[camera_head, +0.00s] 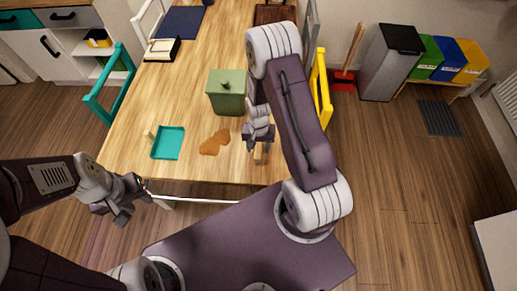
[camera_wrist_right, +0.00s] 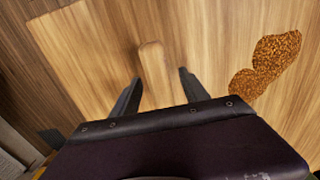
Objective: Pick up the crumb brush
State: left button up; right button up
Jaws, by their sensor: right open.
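The crumb brush (camera_wrist_right: 152,68) shows in the right wrist view as a pale wooden handle on the table. It lies between the two fingers of my right gripper (camera_wrist_right: 160,79), with a gap on each side; its near end is hidden behind the gripper body. In the head view my right gripper (camera_head: 258,149) is open, pointing down over the table's near right part, and the brush is mostly hidden there. My left gripper (camera_head: 133,204) is open and empty, off the table's near left edge.
Brown crumbs (camera_head: 214,143) lie left of my right gripper. A teal dustpan (camera_head: 167,143) is further left. A green canister (camera_head: 226,93) stands behind the crumbs. A yellow chair (camera_head: 322,90) and a teal chair (camera_head: 108,85) flank the wooden table (camera_head: 195,72).

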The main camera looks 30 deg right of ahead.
aim_at(258, 146)
grip_shut()
jog(key=shift+r, duration=0.1)
jog(key=shift+r, duration=0.25)
notch_tip(258, 146, up, 4)
jog(key=shift+f, duration=0.1)
jog(key=s+d+r+b, duration=0.2)
jog(key=s+r+b, duration=0.4)
jog(key=s, duration=0.5)
jog(key=shift+s+d+r+b, duration=0.2)
jog(key=shift+d+r+b, duration=0.1)
jog(key=shift+d+b, duration=0.15)
